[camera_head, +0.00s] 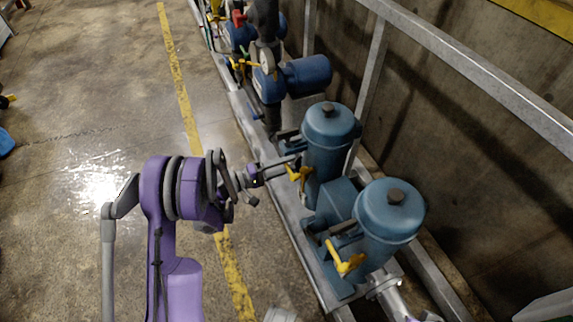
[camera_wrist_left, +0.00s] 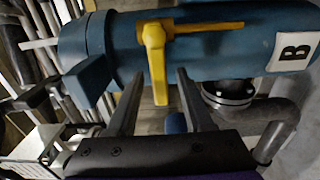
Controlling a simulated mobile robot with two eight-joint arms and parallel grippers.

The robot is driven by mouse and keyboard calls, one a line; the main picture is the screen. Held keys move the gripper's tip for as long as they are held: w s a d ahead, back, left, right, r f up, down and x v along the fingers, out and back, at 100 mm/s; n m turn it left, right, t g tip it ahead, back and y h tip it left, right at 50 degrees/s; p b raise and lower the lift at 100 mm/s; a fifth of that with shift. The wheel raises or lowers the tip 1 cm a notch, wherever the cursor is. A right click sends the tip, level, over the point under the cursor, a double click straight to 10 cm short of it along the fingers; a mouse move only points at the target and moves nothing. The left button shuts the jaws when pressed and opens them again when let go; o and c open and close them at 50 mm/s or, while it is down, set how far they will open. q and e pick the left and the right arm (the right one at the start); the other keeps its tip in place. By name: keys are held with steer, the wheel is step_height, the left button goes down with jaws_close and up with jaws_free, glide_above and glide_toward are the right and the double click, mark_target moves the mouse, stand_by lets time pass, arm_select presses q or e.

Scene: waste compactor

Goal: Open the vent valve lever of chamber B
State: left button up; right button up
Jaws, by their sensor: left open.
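Chamber B is a blue cylinder (camera_wrist_left: 215,45) with a white "B" label (camera_wrist_left: 294,49) in the left wrist view. Its yellow vent valve lever (camera_wrist_left: 155,65) has a handle hanging down in that picture and a thin yellow bar to the right. My left gripper (camera_wrist_left: 160,76) is open, with one finger on each side of the handle and visible gaps to both. In the head view my left gripper (camera_head: 281,169) reaches the yellow lever (camera_head: 299,176) of the farther blue canister (camera_head: 329,140). The fingertips are partly hidden there. My right gripper is not in view.
A nearer blue canister (camera_head: 391,212) has its own yellow lever (camera_head: 345,260). A blue motor (camera_head: 306,75) and pipework stand farther back. A metal railing (camera_head: 470,68) runs before the wall.

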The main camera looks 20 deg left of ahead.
arm_select(q)
jaws_close()
stand_by(1.4)
